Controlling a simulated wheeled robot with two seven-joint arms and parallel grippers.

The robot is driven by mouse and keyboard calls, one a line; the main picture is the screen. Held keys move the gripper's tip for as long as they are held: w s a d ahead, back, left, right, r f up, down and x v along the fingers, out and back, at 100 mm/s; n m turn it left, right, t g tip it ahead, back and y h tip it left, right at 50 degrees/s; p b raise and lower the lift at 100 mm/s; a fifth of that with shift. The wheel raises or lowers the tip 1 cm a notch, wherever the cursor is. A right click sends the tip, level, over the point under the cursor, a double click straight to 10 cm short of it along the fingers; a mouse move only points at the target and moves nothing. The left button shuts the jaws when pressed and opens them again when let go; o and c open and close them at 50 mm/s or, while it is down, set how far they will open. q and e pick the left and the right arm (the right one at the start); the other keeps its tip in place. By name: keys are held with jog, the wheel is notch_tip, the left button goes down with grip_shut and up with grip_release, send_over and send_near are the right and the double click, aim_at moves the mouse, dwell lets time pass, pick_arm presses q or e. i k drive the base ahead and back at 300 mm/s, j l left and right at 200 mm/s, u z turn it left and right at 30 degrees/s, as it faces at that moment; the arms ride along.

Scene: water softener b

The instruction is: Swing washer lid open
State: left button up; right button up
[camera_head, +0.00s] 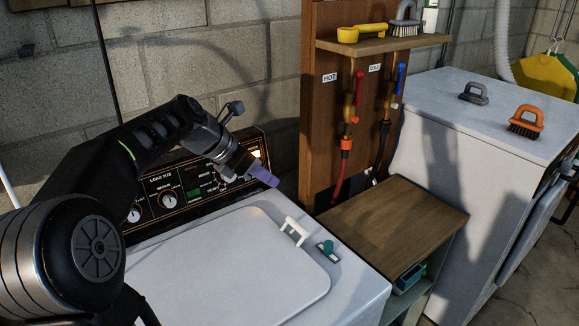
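The white washer (357,285) stands in front of me, with its pale lid (225,265) lying flat and closed on top. A small white handle (295,231) sticks up at the lid's far right edge. My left gripper (264,177) reaches in from the left, above the back of the washer by the control panel (165,197). Its purple fingertip is up and behind the handle, apart from it. The fingers overlap from this side, so their opening does not show. My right gripper is not in view.
A teal-marked fitting (327,250) sits beside the handle. A wooden-topped stand (392,226) adjoins the washer at right. Beyond is a white appliance (480,120) with two brushes on top. A shelf (385,43) and red and blue taps are on the wooden board behind.

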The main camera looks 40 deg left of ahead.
aim_at(238, 267)
jog(key=k+l, duration=0.35)
jog(key=l, duration=0.15)
jog(key=k+l, duration=0.4)
jog(key=l, duration=0.15)
